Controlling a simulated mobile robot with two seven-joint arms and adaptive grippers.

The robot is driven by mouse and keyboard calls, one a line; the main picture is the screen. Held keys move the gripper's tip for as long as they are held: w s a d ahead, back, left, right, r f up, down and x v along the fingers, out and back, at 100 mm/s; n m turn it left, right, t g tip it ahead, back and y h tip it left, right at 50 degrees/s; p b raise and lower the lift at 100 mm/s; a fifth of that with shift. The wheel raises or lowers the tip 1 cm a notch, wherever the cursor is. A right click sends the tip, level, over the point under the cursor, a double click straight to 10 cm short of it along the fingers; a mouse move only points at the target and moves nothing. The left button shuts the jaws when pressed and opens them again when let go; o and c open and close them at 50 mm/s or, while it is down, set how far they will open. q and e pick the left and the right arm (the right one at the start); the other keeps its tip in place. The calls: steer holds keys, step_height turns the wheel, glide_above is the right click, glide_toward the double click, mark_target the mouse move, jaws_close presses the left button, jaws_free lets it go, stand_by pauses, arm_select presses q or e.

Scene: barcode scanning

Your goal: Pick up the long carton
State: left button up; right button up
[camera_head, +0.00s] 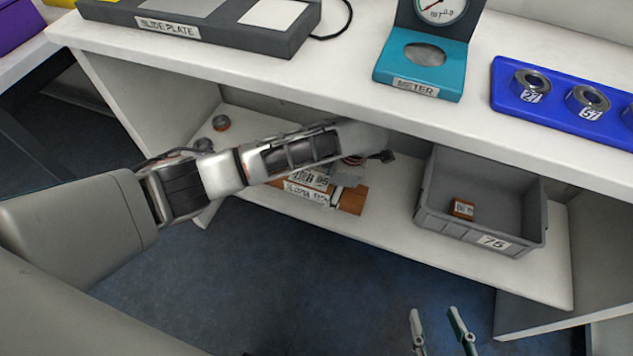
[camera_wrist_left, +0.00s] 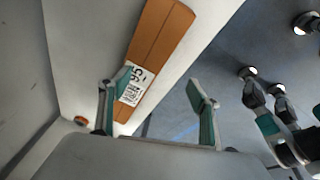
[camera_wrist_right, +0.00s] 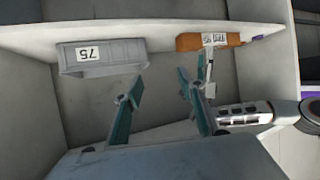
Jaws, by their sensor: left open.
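The long carton (camera_wrist_left: 160,38) is orange-brown with a white label reading 95, and lies on the lower shelf. In the head view the carton (camera_head: 352,200) is partly hidden by my left arm. My left gripper (camera_wrist_left: 162,82) is open; in its wrist view one finger overlaps the carton's label and the other is off to the carton's right. I cannot tell whether it touches. In the right wrist view the carton (camera_wrist_right: 190,42) shows beside my left gripper. My right gripper (camera_head: 440,325) is open and empty, low in front of the shelf.
A grey bin (camera_head: 485,232) labelled 75, with a small orange box (camera_head: 463,207) inside, stands right of the carton. The white tabletop (camera_head: 340,75) overhangs the shelf. The floor in front is clear.

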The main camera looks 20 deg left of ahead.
mark_target(312, 178)
arm_select(q)
steer(key=w+a+m, duration=0.1)
steer(key=w+a+m+y, duration=0.1)
steer(key=w+a+m, duration=0.1)
steer(key=shift+a+r+y+b, duration=0.25)
steer(key=shift+a+y+b, duration=0.05)
steer(key=shift+b, duration=0.1)
steer(key=shift+b+x, duration=0.95)
steer(key=shift+x, duration=0.85)
steer(key=b+x, duration=0.2)
steer(key=x, duration=0.2)
steer(key=shift+a+r, duration=0.1)
steer(key=shift+a, duration=0.1)
steer(key=shift+w+a, duration=0.1)
steer(key=shift+w+r, duration=0.15)
steer(key=shift+r, duration=0.1)
jaws_close()
arm_select(e)
steer(key=a+m, duration=0.1)
steer(key=a+f+m, duration=0.1)
steer(key=s+a, duration=0.1)
steer(key=shift+a+f+m+y, duration=0.2)
steer(key=shift+m+y, duration=0.2)
